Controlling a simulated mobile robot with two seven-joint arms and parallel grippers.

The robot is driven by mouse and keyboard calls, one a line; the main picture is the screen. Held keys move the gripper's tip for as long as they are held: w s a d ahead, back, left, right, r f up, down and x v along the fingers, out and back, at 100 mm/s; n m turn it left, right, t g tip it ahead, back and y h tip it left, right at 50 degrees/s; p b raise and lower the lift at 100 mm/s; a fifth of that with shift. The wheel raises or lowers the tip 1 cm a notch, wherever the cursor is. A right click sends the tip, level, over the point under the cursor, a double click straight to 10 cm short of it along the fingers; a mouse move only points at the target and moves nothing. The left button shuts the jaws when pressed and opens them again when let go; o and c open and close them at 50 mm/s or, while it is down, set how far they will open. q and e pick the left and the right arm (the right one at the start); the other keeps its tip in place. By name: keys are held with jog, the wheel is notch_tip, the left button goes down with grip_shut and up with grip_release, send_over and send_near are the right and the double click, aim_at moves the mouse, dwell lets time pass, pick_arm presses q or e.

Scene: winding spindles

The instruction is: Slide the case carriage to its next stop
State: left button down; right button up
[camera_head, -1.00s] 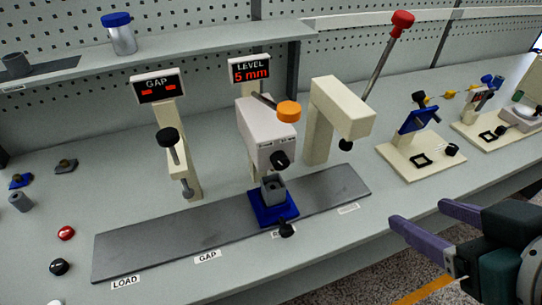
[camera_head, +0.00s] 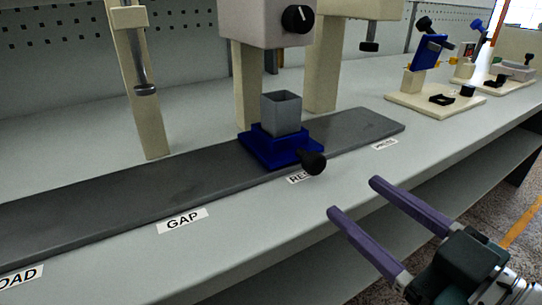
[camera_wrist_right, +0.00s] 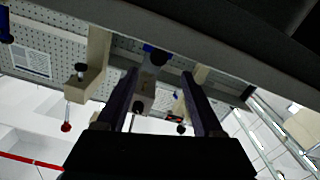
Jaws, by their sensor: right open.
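The blue case carriage (camera_head: 255,150) sits on the dark grey track (camera_head: 200,185). It holds an open grey case (camera_head: 282,115) upright and stands by a label starting "RE" (camera_head: 297,178), partly hidden by its black knob (camera_head: 313,161). The knob sticks out over the track's front edge. My right gripper (camera_head: 354,198) is open and empty, its purple fingers apart, in front of the bench edge and right of the knob, not touching it. In the right wrist view the knob (camera_wrist_right: 158,58) shows ahead between the open fingers (camera_wrist_right: 158,76). My left gripper is out of view.
A grey housing with a dial (camera_head: 297,18) stands above and behind the carriage. A cream post with a presser (camera_head: 368,46) stands to its right. The track right of the carriage is clear, up to a last label (camera_head: 384,145). Other fixtures (camera_head: 435,98) stand farther right.

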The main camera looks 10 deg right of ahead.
aim_at(318, 167)
jog(key=b+x, duration=0.1)
jog(key=x, duration=0.8)
jog(key=shift+w, duration=0.3)
grip_shut()
dwell(1.0)
